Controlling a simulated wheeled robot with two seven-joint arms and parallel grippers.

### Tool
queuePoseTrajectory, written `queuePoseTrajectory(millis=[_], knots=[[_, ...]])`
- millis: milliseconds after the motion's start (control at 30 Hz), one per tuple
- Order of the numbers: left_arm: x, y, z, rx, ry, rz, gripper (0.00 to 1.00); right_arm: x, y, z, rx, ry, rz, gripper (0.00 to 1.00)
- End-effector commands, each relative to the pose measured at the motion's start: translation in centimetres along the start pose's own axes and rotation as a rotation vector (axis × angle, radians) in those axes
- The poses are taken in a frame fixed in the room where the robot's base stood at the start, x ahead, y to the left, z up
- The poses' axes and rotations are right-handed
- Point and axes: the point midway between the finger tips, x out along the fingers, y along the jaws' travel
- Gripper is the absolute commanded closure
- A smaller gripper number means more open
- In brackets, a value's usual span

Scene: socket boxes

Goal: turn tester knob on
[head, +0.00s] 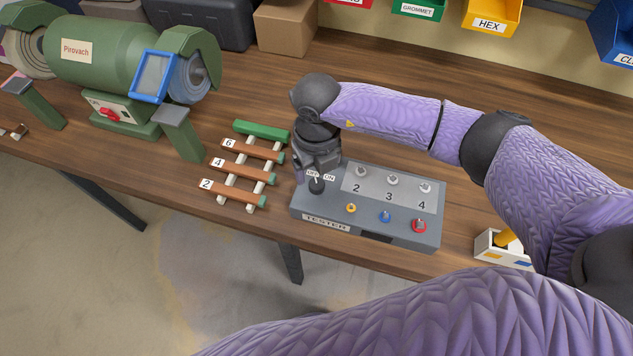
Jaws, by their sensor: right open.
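The grey tester box (367,226) stands on the wooden bench, with the label "TESTER" on its front. Its black knob (317,186) is at the box's left end, below the small "OFF" and "ON" labels. My right gripper (307,178) is over the left end of the box, pointing down, close to the knob. It is open. Whether its fingers touch the knob is hard to tell. Which label the knob points to is not clear. My left gripper is not in view.
A rack with numbered wooden bars (243,172) stands just left of the tester. A green bench grinder (110,65) is at the upper left. A small white box (500,250) is at the right. Coloured bins (418,10) hang at the back. Bare bench lies behind the tester.

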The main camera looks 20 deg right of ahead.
Motion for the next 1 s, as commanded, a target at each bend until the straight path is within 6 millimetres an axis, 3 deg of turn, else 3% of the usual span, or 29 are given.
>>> queuePoseTrajectory(millis=[100,200,533,900,933,1000], knots=[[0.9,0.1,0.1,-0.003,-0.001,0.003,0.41,2.9,0.0,-0.1,0.001,0.004,-0.001,0.19],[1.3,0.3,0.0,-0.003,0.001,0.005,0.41,4.3,0.0,0.0,0.000,0.002,0.001,0.19],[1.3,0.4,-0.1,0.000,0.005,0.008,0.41,5.0,0.0,0.0,0.000,0.000,-0.001,0.19],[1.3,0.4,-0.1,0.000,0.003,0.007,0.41,4.9,0.0,0.0,0.000,0.000,0.000,0.95],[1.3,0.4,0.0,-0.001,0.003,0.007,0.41,4.9,0.0,0.0,0.000,0.000,0.000,1.00],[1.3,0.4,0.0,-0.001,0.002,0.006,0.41,4.9,0.0,0.0,0.000,0.000,0.000,1.00]])
